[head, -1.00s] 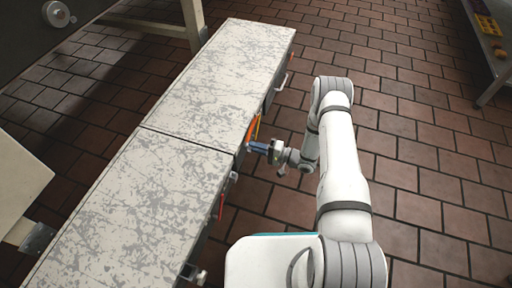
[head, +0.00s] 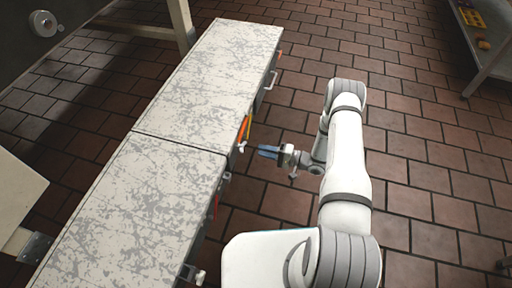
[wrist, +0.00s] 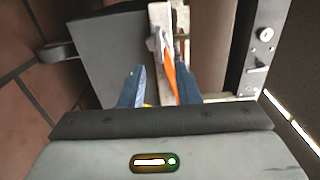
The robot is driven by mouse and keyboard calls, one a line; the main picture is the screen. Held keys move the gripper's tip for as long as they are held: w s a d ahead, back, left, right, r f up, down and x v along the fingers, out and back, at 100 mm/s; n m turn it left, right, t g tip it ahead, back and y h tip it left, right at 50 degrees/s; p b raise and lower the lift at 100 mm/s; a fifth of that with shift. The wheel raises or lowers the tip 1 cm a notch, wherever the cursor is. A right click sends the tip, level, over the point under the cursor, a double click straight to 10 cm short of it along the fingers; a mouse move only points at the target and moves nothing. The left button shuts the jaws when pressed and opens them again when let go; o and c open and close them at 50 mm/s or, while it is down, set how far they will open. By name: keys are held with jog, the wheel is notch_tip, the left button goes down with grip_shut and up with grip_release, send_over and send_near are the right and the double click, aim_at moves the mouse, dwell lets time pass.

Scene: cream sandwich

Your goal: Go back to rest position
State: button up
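My gripper (head: 268,152) has blue fingers and points left at the side of the speckled counter (head: 185,100), with a gap of bare floor between them. In the wrist view, its two blue fingers (wrist: 161,82) stand apart. An orange strip (wrist: 170,75) shows beyond and between them, and nothing is visibly held. The orange item (head: 243,127) also shows at the counter's side in the head view. My white arm extends forward to the right of the counter.
A red item (head: 216,206) shows on the counter's near side, and a handle (head: 271,81) sticks out farther along. A metal table (head: 490,45) with yellow items stands at the upper right. Brick-tile floor (head: 430,150) is clear right of my arm.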

jog(key=shift+s+d, duration=0.15)
jog(key=shift+d, duration=0.2)
